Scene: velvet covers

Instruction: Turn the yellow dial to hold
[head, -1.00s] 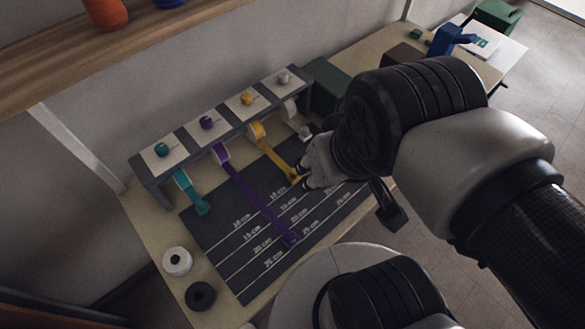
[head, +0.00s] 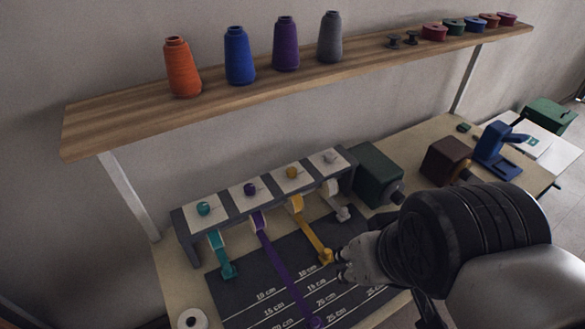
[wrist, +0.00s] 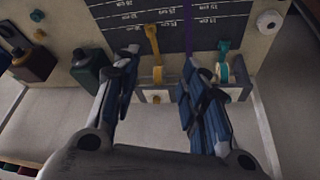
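The yellow dial (head: 292,173) is a small round knob on a white plate on top of the grey dispenser rack (head: 262,198). Its setting is too small to read. A yellow ribbon (head: 311,236) runs down from below it onto the dark measuring mat (head: 262,291), ending in a yellow tab (head: 325,256). My gripper (head: 343,267) is just right of that tab, away from the dial. In the wrist view my gripper (wrist: 165,66) is open and empty, with the yellow ribbon (wrist: 152,42) and its roll showing between its fingers.
Teal (head: 203,209), purple (head: 250,189) and grey (head: 330,157) dials share the rack. A purple ribbon (head: 280,267) crosses the mat. A dark green box (head: 378,175) stands right of the rack. A wooden shelf (head: 215,105) with thread cones overhangs behind.

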